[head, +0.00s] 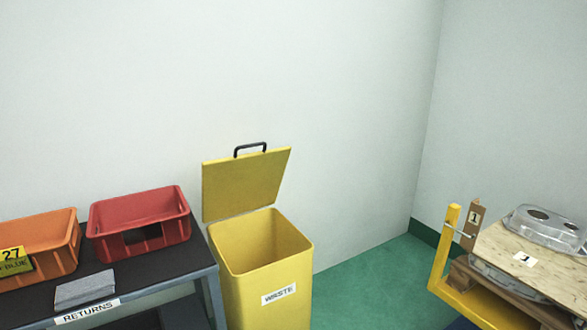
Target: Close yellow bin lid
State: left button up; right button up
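The yellow bin (240,289) stands on the floor against the wall, with a white "WASTE" label on its front. Its yellow lid (243,184) is open, raised upright along the bin's rear left side. A black handle (250,148) sits on the lid's top edge. The bin's opening is uncovered, and the part of its inside that shows looks empty; its bottom is hidden. Neither of my grippers is in the head view.
A dark-topped bench (150,277) marked "RETURNS" stands close to the bin's left, with a red crate (139,222), an orange crate (40,247) and a grey cloth (84,291). A yellow-framed trolley (446,247) at right carries metal castings (543,229). Green floor (370,288) between is clear.

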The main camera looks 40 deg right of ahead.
aim_at(237, 185)
jog(key=z, duration=1)
jog(key=i+z, duration=0.1)
jog(key=i, duration=0.05)
